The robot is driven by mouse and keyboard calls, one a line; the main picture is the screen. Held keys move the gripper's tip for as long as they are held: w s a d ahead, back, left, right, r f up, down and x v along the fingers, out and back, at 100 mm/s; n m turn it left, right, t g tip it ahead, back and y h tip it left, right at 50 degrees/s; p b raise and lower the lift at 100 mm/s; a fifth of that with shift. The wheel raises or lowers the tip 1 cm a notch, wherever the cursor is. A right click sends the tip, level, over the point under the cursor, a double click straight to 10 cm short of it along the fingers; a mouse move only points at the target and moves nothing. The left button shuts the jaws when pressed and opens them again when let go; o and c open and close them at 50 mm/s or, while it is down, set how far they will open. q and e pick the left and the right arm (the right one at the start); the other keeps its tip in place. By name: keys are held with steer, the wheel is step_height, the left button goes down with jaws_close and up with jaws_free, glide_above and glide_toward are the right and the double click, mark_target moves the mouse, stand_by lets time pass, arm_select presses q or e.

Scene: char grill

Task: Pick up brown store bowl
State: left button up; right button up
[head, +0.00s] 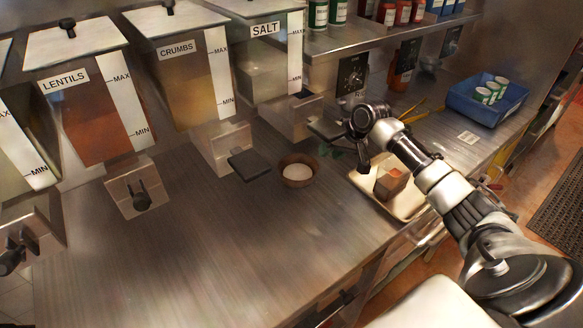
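A small round brown bowl (313,179) with white contents stands upright on the steel counter, below the SALT dispenser and near its lever. My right gripper (338,148) reaches in from the right and hangs above the counter, up and to the right of the bowl. Its dark fingers are spread apart with nothing held between them, and it looks clear of the bowl. My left gripper is not in view.
A cream tray (412,204) with a brown block (391,184) lies right of the bowl, under my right arm. Dispensers marked LENTILS (95,115), CRUMBS (180,85) and SALT (268,65) line the back. A blue bin (490,103) holds cans. The counter's front left is clear.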

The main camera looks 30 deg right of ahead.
steer(key=p, duration=0.1)
glide_toward(298, 173)
steer(key=f, duration=0.1)
steer(key=w+d+f, duration=0.1)
steer(key=f, duration=0.1)
steer(key=shift+d, duration=0.2)
jaws_close()
